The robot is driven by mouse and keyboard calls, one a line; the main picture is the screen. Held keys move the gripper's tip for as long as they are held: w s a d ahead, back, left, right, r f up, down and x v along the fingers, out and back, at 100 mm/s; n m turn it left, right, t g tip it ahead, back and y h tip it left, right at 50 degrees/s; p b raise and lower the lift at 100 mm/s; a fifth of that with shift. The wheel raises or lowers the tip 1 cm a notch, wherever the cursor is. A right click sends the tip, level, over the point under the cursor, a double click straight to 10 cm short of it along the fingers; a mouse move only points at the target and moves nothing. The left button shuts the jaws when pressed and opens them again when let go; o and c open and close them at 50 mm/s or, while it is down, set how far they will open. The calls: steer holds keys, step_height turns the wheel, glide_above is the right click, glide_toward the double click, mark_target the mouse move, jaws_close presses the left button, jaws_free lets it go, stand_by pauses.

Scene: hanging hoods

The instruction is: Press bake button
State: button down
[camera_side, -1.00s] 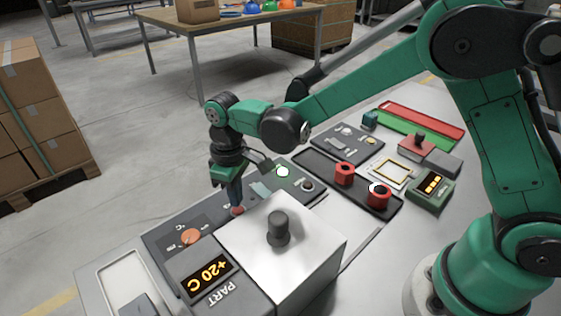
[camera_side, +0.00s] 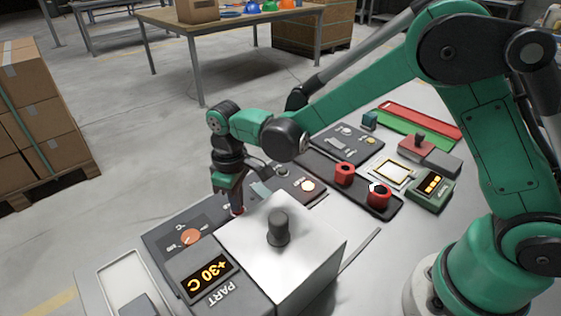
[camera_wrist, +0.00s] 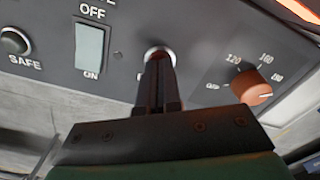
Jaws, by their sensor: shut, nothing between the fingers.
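My gripper (camera_side: 236,208) points down at the grey control panel (camera_side: 160,238), with its fingers together and empty. In the wrist view my fingertips (camera_wrist: 158,58) are at a round button with a pale metal ring (camera_wrist: 155,50) and cover most of it. The button's label is cut off, and I cannot tell how far the button is pushed in. The display (camera_side: 208,273) marked PART reads +30 C. The orange temperature dial (camera_wrist: 251,87) is right of the fingers in the wrist view.
A white box with a dark knob (camera_side: 279,228) stands close in front of my gripper. An ON/OFF rocker (camera_wrist: 89,47) and a SAFE knob (camera_wrist: 15,41) lie left of the fingers.

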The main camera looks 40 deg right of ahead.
steer(key=shift+r, duration=3.25)
jaws_free()
steer(key=shift+d, duration=0.1)
steer(key=s+d+r+m+t, duration=0.5)
steer(key=s+d+m+t, duration=0.1)
steer(key=s+d, duration=0.4)
steer(key=shift+s+d+r+t, duration=0.15)
steer(key=shift+d+t, duration=0.45)
steer(key=shift+d, duration=0.05)
